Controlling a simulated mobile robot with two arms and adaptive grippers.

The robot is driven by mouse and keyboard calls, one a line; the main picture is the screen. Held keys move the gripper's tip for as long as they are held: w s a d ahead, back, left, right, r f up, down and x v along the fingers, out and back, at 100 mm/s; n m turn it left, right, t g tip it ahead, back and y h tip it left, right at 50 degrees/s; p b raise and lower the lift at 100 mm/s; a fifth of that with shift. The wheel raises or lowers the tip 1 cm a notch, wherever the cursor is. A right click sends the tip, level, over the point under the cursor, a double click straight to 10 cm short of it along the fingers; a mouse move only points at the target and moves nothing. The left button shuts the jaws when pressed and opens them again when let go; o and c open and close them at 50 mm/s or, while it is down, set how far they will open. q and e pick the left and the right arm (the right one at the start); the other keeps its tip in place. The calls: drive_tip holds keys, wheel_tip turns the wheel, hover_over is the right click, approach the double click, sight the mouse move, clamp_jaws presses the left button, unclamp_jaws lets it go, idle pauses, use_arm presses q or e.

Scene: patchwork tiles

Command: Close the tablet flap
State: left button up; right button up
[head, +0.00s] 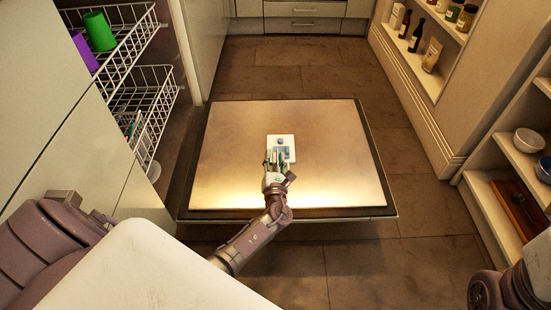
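The dishwasher door (230,150) lies folded down flat, its bare metal inner face up. A small white dispenser (289,139) with blue-grey parts sits near the middle of this face. The tablet flap is too small and too covered by my gripper to tell apart clearly. My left gripper (276,160) is over the near part of the dispenser, its fingers pointing away from me. Whether the fingers touch it, and how far apart they are, I cannot tell. My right arm shows only at the lower right edge; its gripper is out of view.
White wire racks (140,85) stand pulled out at the left, with a green cup (99,31) and a purple cup (84,50). Shelves at the right hold bottles (417,36) and bowls (529,140). Dark floor tiles (420,190) are clear right of the door.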

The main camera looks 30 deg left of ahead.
use_arm(q)
drive_tip(key=shift+d, duration=0.1)
drive_tip(key=shift+s+d, duration=0.15)
drive_tip(key=v, duration=1.1)
drive_tip(key=shift+s, duration=0.3)
